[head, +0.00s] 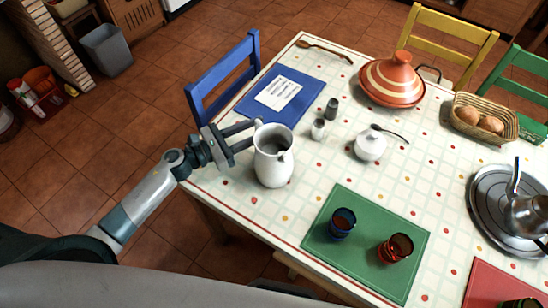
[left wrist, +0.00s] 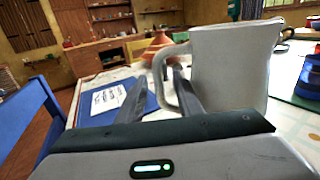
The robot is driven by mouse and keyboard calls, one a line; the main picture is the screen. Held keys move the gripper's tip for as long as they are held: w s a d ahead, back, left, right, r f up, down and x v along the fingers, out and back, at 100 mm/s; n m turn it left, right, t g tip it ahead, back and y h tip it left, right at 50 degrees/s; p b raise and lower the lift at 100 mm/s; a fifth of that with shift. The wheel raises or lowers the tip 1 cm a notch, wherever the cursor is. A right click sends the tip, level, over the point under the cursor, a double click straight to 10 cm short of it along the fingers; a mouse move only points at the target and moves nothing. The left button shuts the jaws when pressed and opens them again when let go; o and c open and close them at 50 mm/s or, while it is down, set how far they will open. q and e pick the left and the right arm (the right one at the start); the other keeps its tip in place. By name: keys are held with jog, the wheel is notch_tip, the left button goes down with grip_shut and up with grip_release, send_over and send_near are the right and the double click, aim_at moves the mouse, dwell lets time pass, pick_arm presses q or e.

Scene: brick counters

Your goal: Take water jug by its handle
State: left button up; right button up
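The white water jug (head: 274,168) stands upright near the left edge of the table. In the left wrist view the jug (left wrist: 232,70) fills the right side, and its handle (left wrist: 158,75) points left towards my gripper. My left gripper (head: 248,134) is at the jug's left side, at the height of its upper body. Its fingers are apart; in the left wrist view the gripper (left wrist: 160,88) has the handle between its fingertips, with the right finger at the handle's opening. I cannot tell whether either finger touches it. My right gripper is not in view.
A blue chair (head: 225,80) and blue placemat (head: 283,96) lie beyond the gripper. Salt and pepper shakers (head: 325,118) and a white sugar bowl (head: 370,145) stand right of the jug. A green placemat (head: 345,262) with two glasses is in front.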

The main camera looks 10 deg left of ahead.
pick_arm(q)
jog(key=shift+w, duration=0.1)
jog(key=shift+f, duration=0.1)
jog(key=c, duration=0.8)
grip_shut()
dwell(0.4)
jog(key=shift+w+r, duration=0.1)
jog(key=shift+r, duration=0.15)
